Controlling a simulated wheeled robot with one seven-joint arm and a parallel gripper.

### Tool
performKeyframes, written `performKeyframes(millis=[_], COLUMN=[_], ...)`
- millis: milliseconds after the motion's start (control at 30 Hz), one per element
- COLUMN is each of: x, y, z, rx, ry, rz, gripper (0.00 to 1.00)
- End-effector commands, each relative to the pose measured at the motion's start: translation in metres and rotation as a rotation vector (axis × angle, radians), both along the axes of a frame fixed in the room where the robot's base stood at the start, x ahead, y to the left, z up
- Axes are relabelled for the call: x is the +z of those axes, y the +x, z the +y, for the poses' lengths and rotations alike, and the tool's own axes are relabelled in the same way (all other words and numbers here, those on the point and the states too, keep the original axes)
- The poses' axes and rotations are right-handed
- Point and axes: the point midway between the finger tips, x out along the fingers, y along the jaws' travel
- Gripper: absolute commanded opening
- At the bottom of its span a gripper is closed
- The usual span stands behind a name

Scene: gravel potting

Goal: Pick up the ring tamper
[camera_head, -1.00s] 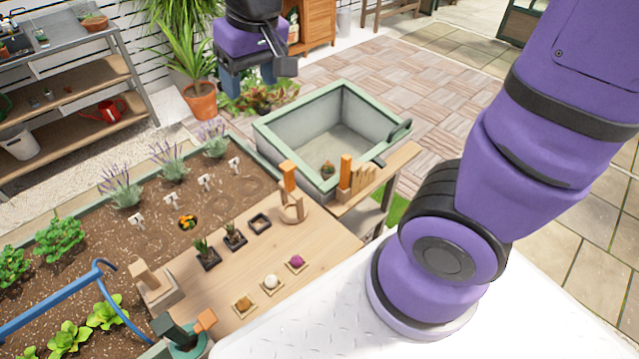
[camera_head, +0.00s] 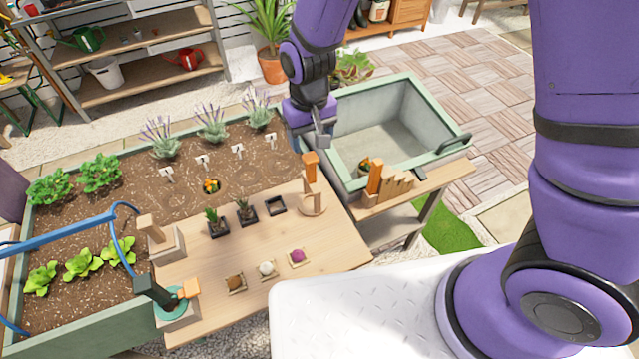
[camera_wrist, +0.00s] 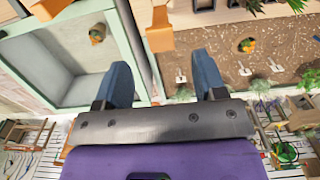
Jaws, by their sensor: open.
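The ring tamper appears to be the wooden tool with an orange handle (camera_head: 311,162) and a round ring-like base, standing upright at the back right of the wooden table. Its orange handle also shows in the wrist view (camera_wrist: 160,32), at the top centre. My gripper (camera_wrist: 162,65) is open and empty, with its two blue fingers spread below the handle in that picture. In the head view my gripper (camera_head: 307,143) hangs just above and behind the tamper, not touching it as far as I can see; its fingertips are partly hidden there.
A notched wooden piece with an orange block (camera_head: 374,180) stands right of the tamper, before the green-rimmed trough (camera_head: 445,150). Small potted plants (camera_head: 216,226), a black square pot (camera_head: 276,207) and gravel dishes (camera_head: 267,271) sit on the table (camera_head: 205,262). The planter bed (camera_head: 130,190) lies behind.

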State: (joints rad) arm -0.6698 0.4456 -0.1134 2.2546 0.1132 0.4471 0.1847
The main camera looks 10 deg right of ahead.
Motion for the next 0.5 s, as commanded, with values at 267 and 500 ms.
performKeyframes(millis=[267, 500], x=[-0.036, -0.049], y=[0.000, 0.000], z=[-0.001, -0.001], rx=[-0.002, -0.001], ry=[0.000, 0.000], rz=[0.001, 0.001], gripper=[0.64, 0.64])
